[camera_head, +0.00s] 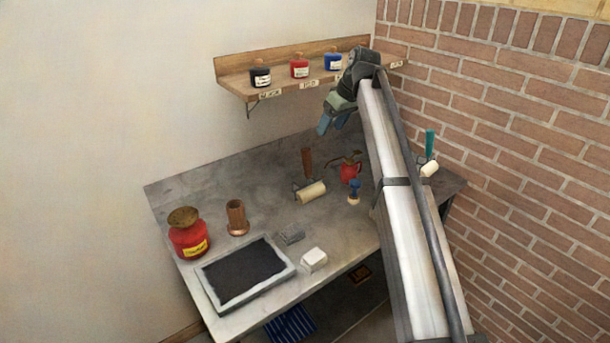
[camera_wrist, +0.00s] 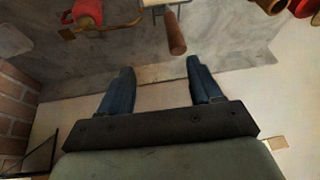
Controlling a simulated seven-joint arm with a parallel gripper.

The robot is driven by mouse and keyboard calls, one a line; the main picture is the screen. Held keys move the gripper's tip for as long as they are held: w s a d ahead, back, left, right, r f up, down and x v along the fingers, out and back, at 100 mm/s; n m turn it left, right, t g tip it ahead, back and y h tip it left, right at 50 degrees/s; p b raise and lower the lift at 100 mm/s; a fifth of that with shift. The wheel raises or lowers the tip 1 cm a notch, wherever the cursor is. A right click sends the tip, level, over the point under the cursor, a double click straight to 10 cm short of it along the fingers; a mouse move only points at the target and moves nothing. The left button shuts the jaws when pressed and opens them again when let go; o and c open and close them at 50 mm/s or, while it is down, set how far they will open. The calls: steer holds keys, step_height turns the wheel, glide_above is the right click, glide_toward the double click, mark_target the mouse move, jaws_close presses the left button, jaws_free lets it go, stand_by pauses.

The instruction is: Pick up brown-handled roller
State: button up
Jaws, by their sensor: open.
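The brown-handled roller (camera_head: 311,190) rests on the grey table, its brown handle pointing up and away toward the wall and its pale cylinder toward the front. In the wrist view its brown handle (camera_wrist: 175,34) shows ahead of the fingers, with only part of the frame and pale cylinder at the top edge. My gripper (camera_head: 324,124) hangs above the back of the table, below the shelf. Its two blue fingers (camera_wrist: 158,90) are apart with nothing between them. The handle is beyond the fingertips and not touched.
A red oil can (camera_head: 349,171) and a small blue-handled stamp (camera_head: 354,192) stand right of the roller. A teal-handled roller (camera_head: 429,160) is farther right. A copper cup (camera_head: 237,218), red pot (camera_head: 188,237) and ink slab (camera_head: 244,272) stand left. The shelf (camera_head: 285,78) holds three jars.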

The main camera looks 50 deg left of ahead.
mark_target(308, 150)
steer(key=shift+n, duration=0.3)
steer(key=s+x, duration=0.1)
steer(key=x, duration=0.3)
steer(key=s+x, duration=0.1)
steer(key=x, duration=0.4)
steer(key=s+a+r+x, duration=0.1)
steer(key=x, duration=0.3)
steer(key=shift+a+f, duration=0.25)
steer(key=shift+f, duration=0.15)
steer(key=c, duration=1.1)
steer(key=shift+r, duration=0.1)
